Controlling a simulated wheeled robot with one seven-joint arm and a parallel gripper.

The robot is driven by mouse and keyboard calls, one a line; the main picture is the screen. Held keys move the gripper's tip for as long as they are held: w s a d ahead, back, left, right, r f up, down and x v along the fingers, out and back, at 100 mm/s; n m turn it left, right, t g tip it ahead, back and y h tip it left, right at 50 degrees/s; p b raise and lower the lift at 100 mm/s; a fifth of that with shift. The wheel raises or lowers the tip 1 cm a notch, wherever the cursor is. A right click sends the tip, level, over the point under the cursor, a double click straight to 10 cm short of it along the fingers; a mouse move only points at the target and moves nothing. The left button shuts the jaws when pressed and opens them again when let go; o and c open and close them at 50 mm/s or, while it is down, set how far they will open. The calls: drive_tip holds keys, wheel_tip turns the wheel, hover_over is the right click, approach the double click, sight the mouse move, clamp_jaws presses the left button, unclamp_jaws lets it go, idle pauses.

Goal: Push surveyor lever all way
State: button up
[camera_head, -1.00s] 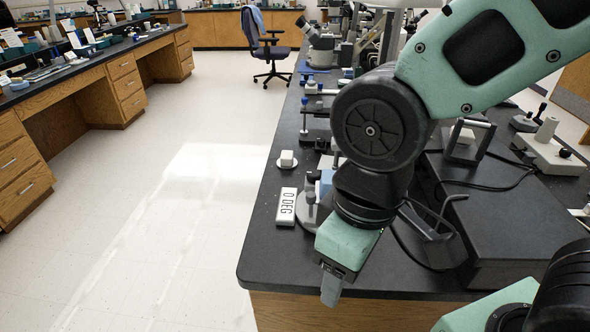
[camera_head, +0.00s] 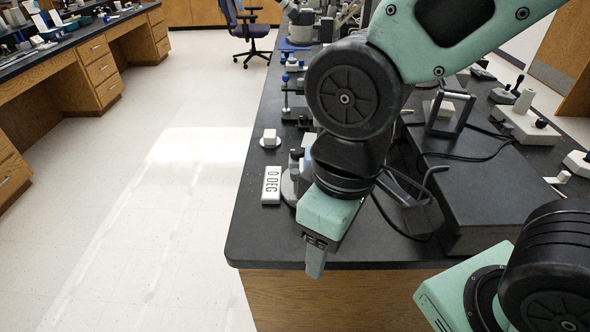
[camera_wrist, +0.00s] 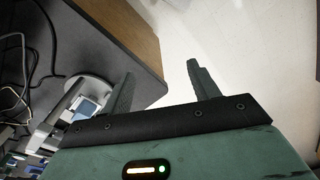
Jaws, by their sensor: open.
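My gripper (camera_head: 315,262) hangs past the front edge of the black bench, over the floor side. In the wrist view its two fingers (camera_wrist: 160,72) are spread apart with nothing between them. A small device on a round grey base (camera_head: 289,190), perhaps the surveyor, stands on the bench behind my gripper and is partly hidden by it. In the wrist view a round pale base (camera_wrist: 90,84) with a blue block (camera_wrist: 87,107) lies left of the fingers, apart from them. I cannot make out the surveyor lever for certain.
A black box (camera_head: 470,190) and cables lie right of my arm. The floor (camera_head: 150,220) at left is clear.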

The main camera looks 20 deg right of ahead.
drive_tip(key=c, duration=0.3)
drive_tip(key=r+m+h+p, duration=0.1)
drive_tip(key=r+m+p, duration=0.1)
drive_tip(key=m+p, duration=0.85)
hover_over(295, 170)
drive_tip(key=b, duration=0.1)
drive_tip(key=m, duration=0.2)
drive_tip(key=shift+n, duration=0.25)
wheel_tip(295, 170, down, 17)
drive_tip(key=shift+s+f+p, duration=0.1)
drive_tip(key=shift+f+p, duration=0.05)
drive_tip(key=shift+p, duration=0.7)
drive_tip(key=c, duration=1)
